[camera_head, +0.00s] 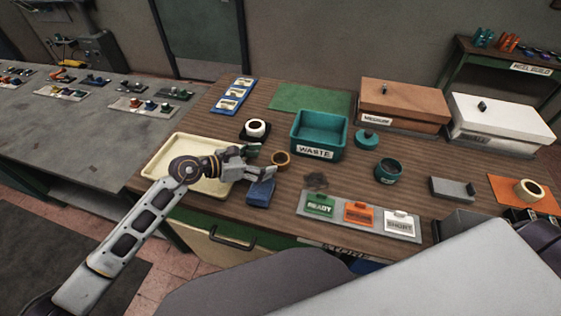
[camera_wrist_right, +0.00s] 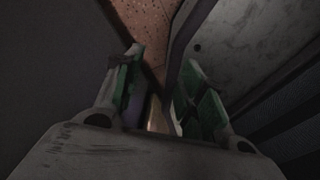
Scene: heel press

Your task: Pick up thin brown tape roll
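The thin brown tape roll (camera_head: 281,158) stands on the wooden table in the head view, just right of my left gripper and in front of the teal waste bin. My left gripper (camera_head: 262,161) is open, with its fingers pointing right toward the roll. The roll sits just beyond the fingertips; whether they touch it I cannot tell. My right gripper (camera_wrist_right: 160,85) shows in the right wrist view with its green-padded fingers apart and nothing clearly between them.
A cream tray (camera_head: 160,163) lies under my left wrist. A blue cloth-like block (camera_head: 261,192) lies just in front of the gripper. A white roll (camera_head: 256,128) on a black base stands behind it. The teal waste bin (camera_head: 318,133) stands behind the brown roll.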

